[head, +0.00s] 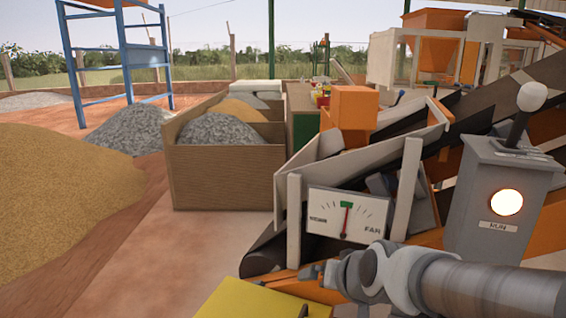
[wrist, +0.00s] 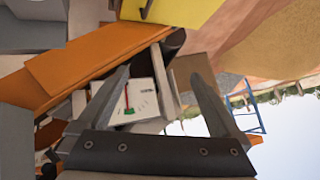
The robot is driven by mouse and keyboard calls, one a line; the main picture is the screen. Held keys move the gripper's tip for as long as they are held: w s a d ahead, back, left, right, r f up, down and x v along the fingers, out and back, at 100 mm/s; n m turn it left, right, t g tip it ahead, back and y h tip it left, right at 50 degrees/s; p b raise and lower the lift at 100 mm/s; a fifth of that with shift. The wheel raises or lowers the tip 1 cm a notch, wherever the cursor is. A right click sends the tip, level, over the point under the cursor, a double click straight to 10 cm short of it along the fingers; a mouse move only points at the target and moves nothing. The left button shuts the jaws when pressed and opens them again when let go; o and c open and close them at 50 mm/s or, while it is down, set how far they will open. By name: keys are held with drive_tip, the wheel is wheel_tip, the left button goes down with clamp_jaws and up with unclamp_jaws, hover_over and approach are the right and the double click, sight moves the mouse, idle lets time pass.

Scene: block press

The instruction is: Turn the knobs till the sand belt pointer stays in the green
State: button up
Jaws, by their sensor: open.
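A white gauge (head: 345,214) stands on the front of the conveyor machine, with "FAR" at its right end. Its red pointer (head: 345,220) stands nearly upright, with its tip at the green mark (head: 346,204) at the top middle of the scale. The gauge also shows upside down in the wrist view (wrist: 132,98), between my fingers. My gripper (head: 310,272) is in front of and below the gauge, apart from it. Its two fingers (wrist: 158,78) are spread, with nothing held between them. I cannot make out any knobs for certain.
A grey control box (head: 490,205) at right carries a lit lamp (head: 506,202), a "RUN" label and a lever with a white knob (head: 532,96). A yellow surface (head: 245,302) lies at front. Wooden bins (head: 228,178) and a sand heap (head: 60,195) stand left.

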drive_tip(key=s+d+r+n+g+h, duration=0.1)
drive_tip(key=s+d+r+g, duration=0.15)
drive_tip(key=s, duration=0.55)
drive_tip(key=s+d+r+n+g+h, duration=0.1)
drive_tip(key=s+d, duration=0.3)
drive_tip(key=s, duration=0.3)
wheel_tip(320, 180, up, 21)
drive_tip(key=p, duration=2.1)
drive_tip(key=shift+w+a+f, duration=0.15)
drive_tip(key=shift+a, duration=0.2)
